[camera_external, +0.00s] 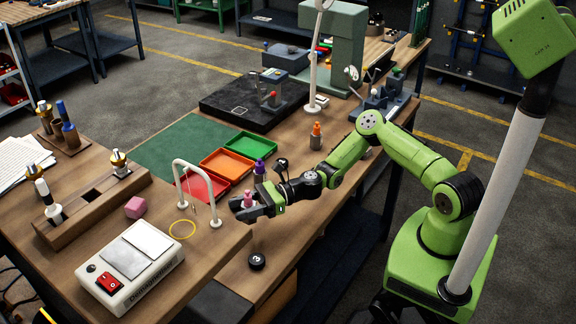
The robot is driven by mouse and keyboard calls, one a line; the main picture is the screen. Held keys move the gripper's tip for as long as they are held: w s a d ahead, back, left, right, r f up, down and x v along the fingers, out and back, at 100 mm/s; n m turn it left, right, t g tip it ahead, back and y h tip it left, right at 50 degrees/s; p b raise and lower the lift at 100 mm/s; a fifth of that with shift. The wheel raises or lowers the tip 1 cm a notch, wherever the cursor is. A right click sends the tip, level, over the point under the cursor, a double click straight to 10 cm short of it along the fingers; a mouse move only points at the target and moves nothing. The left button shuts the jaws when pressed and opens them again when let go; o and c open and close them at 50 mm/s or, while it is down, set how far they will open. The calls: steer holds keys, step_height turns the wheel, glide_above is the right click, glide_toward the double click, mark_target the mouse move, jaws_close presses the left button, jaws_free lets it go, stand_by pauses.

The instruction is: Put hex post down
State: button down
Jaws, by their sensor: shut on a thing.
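My gripper (243,207) reaches left over the table's front edge area, beside the white arch stand. It is shut on a small pink piece (248,197), which I take to be the hex post; its upper part shows above the fingers. The fingers hide its lower part, and I cannot tell whether it touches the table. A separate pink faceted block (136,207) lies on the wooden table farther left.
Red (205,186), orange (227,163) and green trays (250,144) lie behind my gripper. A purple bottle (259,170) stands close behind it. Bare wood (240,270) lies in front.

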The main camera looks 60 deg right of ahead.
mark_target(244, 222)
steer(key=shift+f+b, duration=0.35)
steer(key=shift+f, duration=2.15)
steer(key=shift+f, duration=0.15)
steer(key=c, duration=0.5)
jaws_free()
steer(key=shift+f, duration=0.1)
